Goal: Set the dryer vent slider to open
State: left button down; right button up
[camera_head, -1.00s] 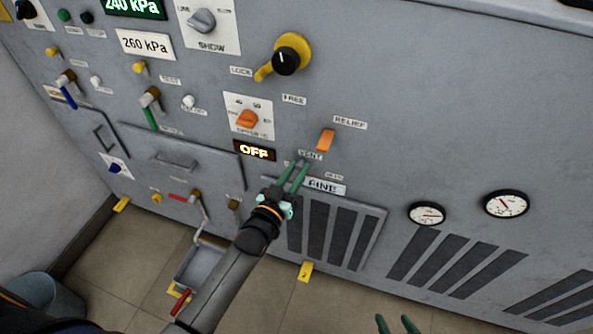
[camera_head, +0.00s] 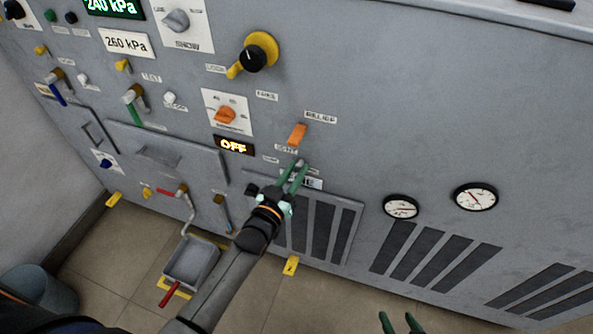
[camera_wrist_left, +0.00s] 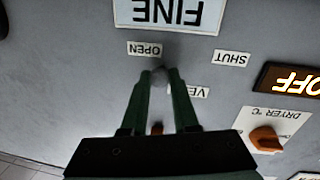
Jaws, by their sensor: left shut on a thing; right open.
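The dryer vent slider knob (camera_wrist_left: 159,73) is a small grey knob, mostly hidden between my left fingertips. My left gripper (camera_head: 294,174) is shut on it at the panel; it also shows in the left wrist view (camera_wrist_left: 160,80). The knob sits just under the OPEN label (camera_wrist_left: 145,49), well away from the SHUT label (camera_wrist_left: 231,58). The VENT label (camera_wrist_left: 190,90) is partly covered by a finger. The FINE display (camera_wrist_left: 168,13) is beside the slider, partly hidden in the head view. My right gripper (camera_head: 401,322) is open and empty at the bottom edge.
The orange relief lever (camera_head: 298,134), the OFF display (camera_head: 234,146) and the orange dryer dial (camera_head: 226,115) are close by. A vent grille (camera_head: 325,228) lies below. Two gauges (camera_head: 401,207) are to the right.

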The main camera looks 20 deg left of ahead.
pick_arm(q)
jog(key=shift+d, duration=0.25)
jog(key=c, duration=0.7)
grip_release()
jog(key=shift+o, duration=0.2)
jog(key=s+a+p, duration=0.1)
jog(key=s+a, duration=0.1)
jog(key=s, duration=1)
jog(key=shift+s, duration=0.2)
